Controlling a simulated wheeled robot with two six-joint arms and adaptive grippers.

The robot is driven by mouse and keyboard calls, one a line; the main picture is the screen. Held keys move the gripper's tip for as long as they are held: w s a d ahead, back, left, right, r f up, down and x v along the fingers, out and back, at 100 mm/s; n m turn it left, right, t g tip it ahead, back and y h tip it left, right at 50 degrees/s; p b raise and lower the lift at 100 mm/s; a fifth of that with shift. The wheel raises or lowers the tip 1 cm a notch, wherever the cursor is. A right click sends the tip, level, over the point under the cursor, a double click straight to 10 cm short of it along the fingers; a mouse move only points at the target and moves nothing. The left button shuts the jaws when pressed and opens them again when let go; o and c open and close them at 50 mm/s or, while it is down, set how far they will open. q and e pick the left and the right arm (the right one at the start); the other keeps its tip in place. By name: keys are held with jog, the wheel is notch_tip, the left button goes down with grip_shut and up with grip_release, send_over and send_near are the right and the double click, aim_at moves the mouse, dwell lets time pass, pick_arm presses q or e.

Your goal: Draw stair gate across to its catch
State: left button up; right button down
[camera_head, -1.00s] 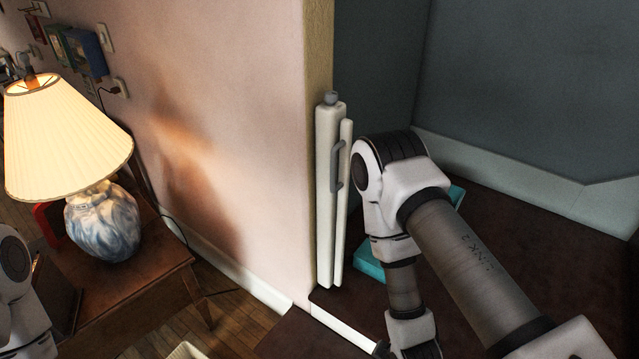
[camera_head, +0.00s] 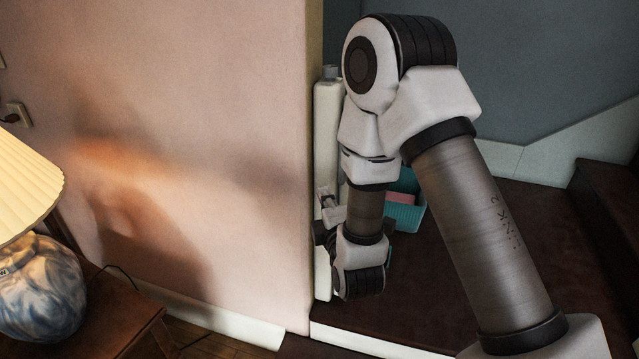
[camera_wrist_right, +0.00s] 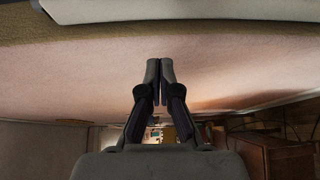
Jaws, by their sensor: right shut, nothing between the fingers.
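The stair gate (camera_head: 326,120) is a white upright roller post at the end of the pink wall. It looks rolled up. Its grey handle is hidden behind my right arm. My right gripper (camera_head: 325,198) is in front of the post at mid height, partly covered by my wrist; contact with the gate cannot be told from the head view. In the right wrist view the gripper (camera_wrist_right: 160,66) is shut and empty, with the pink wall behind its fingertips. A white length, likely the gate (camera_wrist_right: 150,10), crosses the top there, apart from the fingertips. The catch is not identifiable. My left gripper is out of view.
A lamp (camera_head: 40,290) stands on a wooden side table (camera_head: 115,320) at the lower left. A teal basket (camera_head: 405,213) with something pink in it sits on the dark stair floor (camera_head: 480,250) behind my arm. A dark step rises at the right.

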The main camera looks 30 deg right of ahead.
aim_at(329, 157)
jog(key=w+d, duration=0.2)
jog(key=w+d+p, duration=0.1)
jog(key=w+d, duration=0.1)
jog(key=w, duration=0.1)
jog(key=w+d+r+p, duration=0.1)
jog(key=w+d, duration=0.1)
jog(key=shift+w+d, duration=0.15)
jog(key=shift+d, duration=0.1)
jog(key=shift+s+d+p, duration=0.3)
jog(key=shift+d, duration=0.05)
jog(key=shift+a, duration=0.1)
jog(key=shift+w, duration=0.1)
